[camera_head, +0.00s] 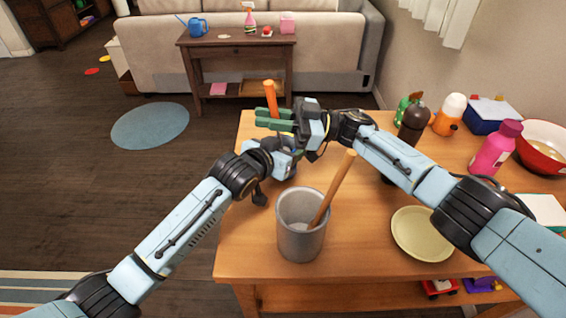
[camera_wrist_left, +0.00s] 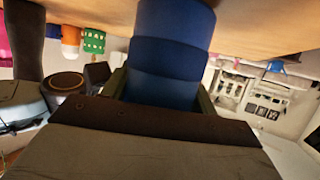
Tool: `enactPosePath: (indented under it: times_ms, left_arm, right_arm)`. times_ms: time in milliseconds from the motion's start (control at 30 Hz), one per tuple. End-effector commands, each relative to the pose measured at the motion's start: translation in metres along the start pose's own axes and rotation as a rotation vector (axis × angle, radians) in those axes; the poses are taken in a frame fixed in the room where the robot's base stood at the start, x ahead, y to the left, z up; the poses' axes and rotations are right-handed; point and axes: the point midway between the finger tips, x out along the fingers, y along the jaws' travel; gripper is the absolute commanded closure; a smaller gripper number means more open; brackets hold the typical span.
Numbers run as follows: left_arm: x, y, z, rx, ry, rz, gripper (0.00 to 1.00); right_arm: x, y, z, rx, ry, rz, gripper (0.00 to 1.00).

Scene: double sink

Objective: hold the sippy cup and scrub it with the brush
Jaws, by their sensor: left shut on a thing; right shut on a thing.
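My left gripper (camera_head: 288,158) is low over the far left part of the table, its fingers mostly hidden in the head view. In the left wrist view it is shut on the blue sippy cup (camera_wrist_left: 170,45), which stands between the fingers and fills the top middle. The cup is hidden behind my arms in the head view. My right gripper (camera_head: 275,119), with green fingers, is just above the left one. It is shut on the brush, whose orange handle (camera_head: 270,92) sticks up. The brush head is hidden, so I cannot tell whether it touches the cup.
A grey bucket (camera_head: 298,240) with a wooden stick (camera_head: 338,180) leaning in it stands at the table's near left. A yellow-green plate (camera_head: 422,234) lies to its right. Several bottles, a pink one (camera_head: 493,150) among them, and a red bowl (camera_head: 545,150) crowd the right side.

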Motion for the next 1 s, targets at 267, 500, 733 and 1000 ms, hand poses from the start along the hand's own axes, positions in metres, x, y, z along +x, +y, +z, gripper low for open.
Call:
enactPosePath:
  times_ms: [267, 500, 733, 1000]
  left_arm:
    - [0.001, 0.009, 0.007, 0.001, -0.014, 0.015, 0.67]
    - [0.0, 0.005, 0.006, 0.002, -0.013, 0.009, 0.67]
    - [0.0, 0.004, 0.006, 0.003, -0.012, 0.006, 0.67]
    - [0.0, 0.003, 0.005, 0.004, -0.011, 0.005, 0.67]
  right_arm:
    - [-0.003, 0.006, -0.006, -0.013, 0.007, -0.001, 1.0]
    - [-0.002, 0.007, -0.018, -0.011, 0.003, 0.0, 1.0]
    - [0.003, 0.009, -0.04, -0.008, 0.002, 0.0, 1.0]
    - [0.008, 0.013, -0.066, -0.007, 0.001, 0.001, 1.0]
